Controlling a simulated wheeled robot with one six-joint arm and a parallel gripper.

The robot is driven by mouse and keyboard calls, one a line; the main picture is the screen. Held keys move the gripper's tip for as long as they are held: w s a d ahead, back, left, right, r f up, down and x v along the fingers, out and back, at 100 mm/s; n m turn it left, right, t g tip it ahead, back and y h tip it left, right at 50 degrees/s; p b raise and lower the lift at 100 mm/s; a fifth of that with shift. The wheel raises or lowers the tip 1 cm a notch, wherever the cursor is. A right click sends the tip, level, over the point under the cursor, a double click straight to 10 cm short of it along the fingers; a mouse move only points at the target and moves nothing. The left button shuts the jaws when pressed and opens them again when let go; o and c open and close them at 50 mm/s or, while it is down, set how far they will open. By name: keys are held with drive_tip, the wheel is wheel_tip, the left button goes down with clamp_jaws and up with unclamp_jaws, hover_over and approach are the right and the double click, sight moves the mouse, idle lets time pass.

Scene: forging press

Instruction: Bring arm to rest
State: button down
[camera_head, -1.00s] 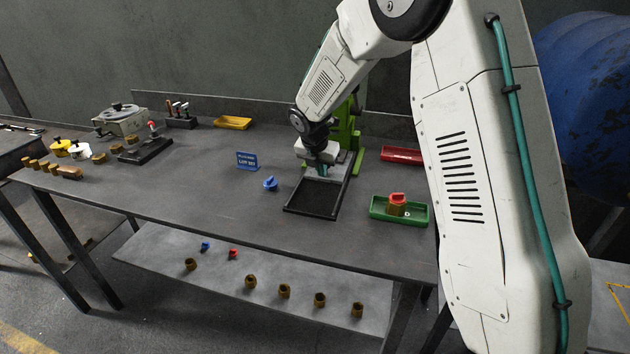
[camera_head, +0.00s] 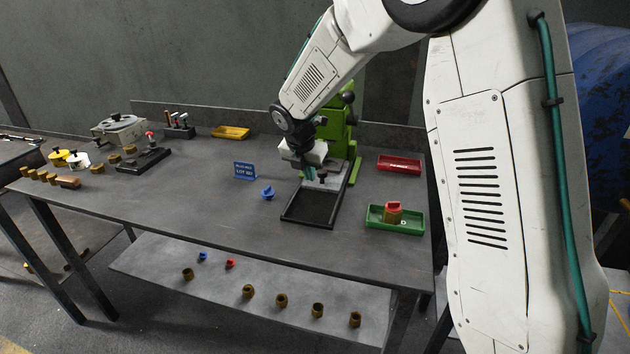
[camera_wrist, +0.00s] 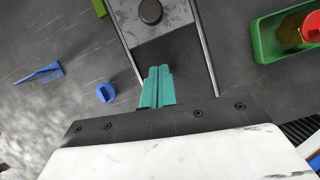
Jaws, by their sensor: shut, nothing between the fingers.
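My gripper (camera_head: 316,178) hangs from the white arm over the press base on the table, in front of the green press (camera_head: 341,125). In the wrist view its teal fingers (camera_wrist: 157,84) are together with nothing between them. Behind the fingertips, the wrist view shows the press's grey plate with a dark round knob (camera_wrist: 150,11). The black tray area (camera_head: 312,208) of the press base lies in front of the gripper and is empty. Whether the fingers touch the press cannot be told.
A green tray (camera_head: 375,222) holds a brown part with a red top (camera_head: 393,211). A red tray (camera_head: 399,163) lies behind it. A blue part (camera_head: 267,193) and a blue sign (camera_head: 244,171) stand left of the press.

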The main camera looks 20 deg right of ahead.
drive_tip(key=v, duration=0.5)
drive_tip(key=s+d+r+m+y, duration=0.1)
drive_tip(key=s+r+m, duration=0.1)
drive_tip(key=s+m, duration=0.7)
drive_tip(key=s+d+r+m+g+y, duration=0.1)
drive_tip(key=s+r+m, duration=0.2)
drive_tip(key=s+m, duration=0.6)
drive_tip(key=s+d+r+m, duration=0.1)
drive_tip(key=s+r+m, duration=0.2)
drive_tip(key=s+m, duration=0.6)
drive_tip(key=s, duration=1.3)
drive_tip(key=shift+s+d+g+y, duration=0.2)
drive_tip(key=shift+g+y, duration=0.1)
drive_tip(key=shift+y, duration=0.1)
